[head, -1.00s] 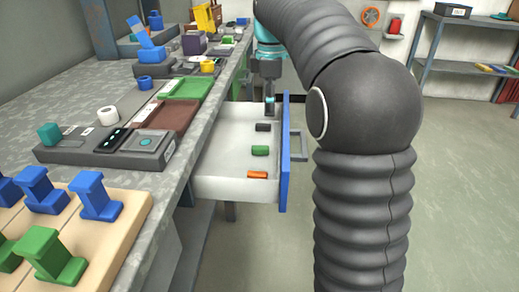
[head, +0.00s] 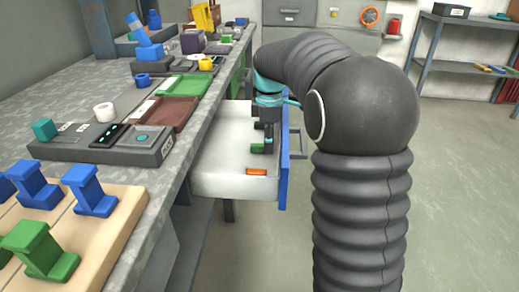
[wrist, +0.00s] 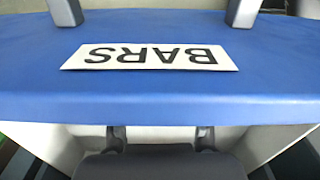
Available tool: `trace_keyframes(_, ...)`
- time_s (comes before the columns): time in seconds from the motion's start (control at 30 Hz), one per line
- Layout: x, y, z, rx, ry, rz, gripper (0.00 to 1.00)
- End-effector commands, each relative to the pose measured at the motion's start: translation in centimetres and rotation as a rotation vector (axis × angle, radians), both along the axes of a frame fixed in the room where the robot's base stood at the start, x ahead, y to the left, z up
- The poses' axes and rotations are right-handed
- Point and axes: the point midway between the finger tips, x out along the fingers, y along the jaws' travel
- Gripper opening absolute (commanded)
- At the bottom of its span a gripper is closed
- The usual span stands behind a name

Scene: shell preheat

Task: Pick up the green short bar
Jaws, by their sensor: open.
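The green short bar (head: 257,148) lies on the white floor of the open drawer (head: 225,163). One of my gripper's fingers covers its right part in the head view. My gripper (head: 266,140) is open and points down into the drawer, at or just above the green bar. I cannot tell whether it touches the bar. The fingers show at the bottom of the wrist view (wrist: 160,136), but the green bar does not show there.
An orange bar (head: 257,171) lies nearer in the drawer. The dark bar is mostly hidden by my gripper. The drawer's blue front, with a BARS label (wrist: 150,57), stands close on the right. The crowded workbench (head: 215,118) edges the drawer on the left.

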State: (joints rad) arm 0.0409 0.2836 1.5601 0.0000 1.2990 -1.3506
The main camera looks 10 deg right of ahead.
Motion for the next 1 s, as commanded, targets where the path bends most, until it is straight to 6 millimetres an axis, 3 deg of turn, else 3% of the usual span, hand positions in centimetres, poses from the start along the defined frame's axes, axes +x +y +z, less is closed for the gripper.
trace_keyframes(0.33, 0.0, 0.0, -0.8, 0.0, -0.001, 0.0, 0.52)
trace_keyframes(0.53, 0.0, 0.0, -0.8, 0.0, -0.001, 0.0, 0.02)
trace_keyframes(0.57, 0.0, 0.0, -0.8, 0.0, -0.001, 0.0, 0.0)
trace_keyframes(0.87, 0.0, 0.0, -0.7, -0.001, -0.002, 0.0, 0.0)
trace_keyframes(1.0, 0.0, 0.0, 0.4, -0.001, -0.002, 0.0, 0.0)
